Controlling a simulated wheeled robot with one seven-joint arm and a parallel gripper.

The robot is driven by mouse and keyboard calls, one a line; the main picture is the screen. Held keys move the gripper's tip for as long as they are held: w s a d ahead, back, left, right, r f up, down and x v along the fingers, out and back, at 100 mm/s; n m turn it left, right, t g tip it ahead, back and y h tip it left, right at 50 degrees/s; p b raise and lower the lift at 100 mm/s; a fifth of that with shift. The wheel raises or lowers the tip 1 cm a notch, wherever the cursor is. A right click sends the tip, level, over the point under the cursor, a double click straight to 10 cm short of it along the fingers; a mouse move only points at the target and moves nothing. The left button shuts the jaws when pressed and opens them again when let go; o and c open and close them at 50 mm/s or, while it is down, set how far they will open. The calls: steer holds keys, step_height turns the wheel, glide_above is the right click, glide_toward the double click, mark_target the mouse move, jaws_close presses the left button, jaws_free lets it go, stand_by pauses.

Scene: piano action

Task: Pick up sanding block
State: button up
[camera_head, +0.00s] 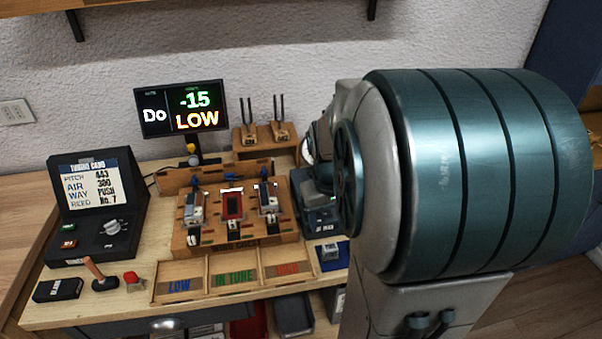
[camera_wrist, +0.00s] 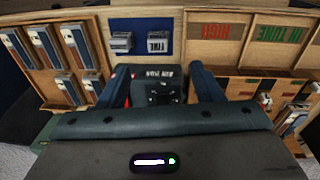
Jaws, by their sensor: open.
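In the wrist view, a small grey block with a "FINE" label (camera_wrist: 158,43), which looks like the sanding block, lies on a blue mat (camera_wrist: 140,22). A similar grey block (camera_wrist: 121,41) lies beside it. In the head view, a labelled block (camera_head: 330,252) shows on the blue mat, right of the trays. My gripper (camera_wrist: 162,88) is open, its two dark fingers apart on either side of a black labelled device in the picture. It holds nothing and is apart from the grey blocks. In the head view my arm hides the fingers.
The black device (camera_wrist: 158,72) lies below my gripper. Trays marked LOW, IN TUNE (camera_head: 234,277) and HIGH stand at the bench front. A wooden fixture (camera_head: 190,243) with reed parts is behind them. A rack of several reeds (camera_wrist: 62,50) is left in the wrist view.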

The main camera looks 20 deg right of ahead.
steer(key=d+f+m+y+p, duration=0.1)
steer(key=d+f+p, duration=0.15)
steer(key=d, duration=0.75)
steer(key=shift+g, duration=0.3)
steer(key=f, duration=1.2)
steer(key=shift+w+a+f, duration=0.1)
steer(key=shift+w+f, duration=0.1)
steer(key=shift+f, duration=0.05)
steer(key=c, duration=1.1)
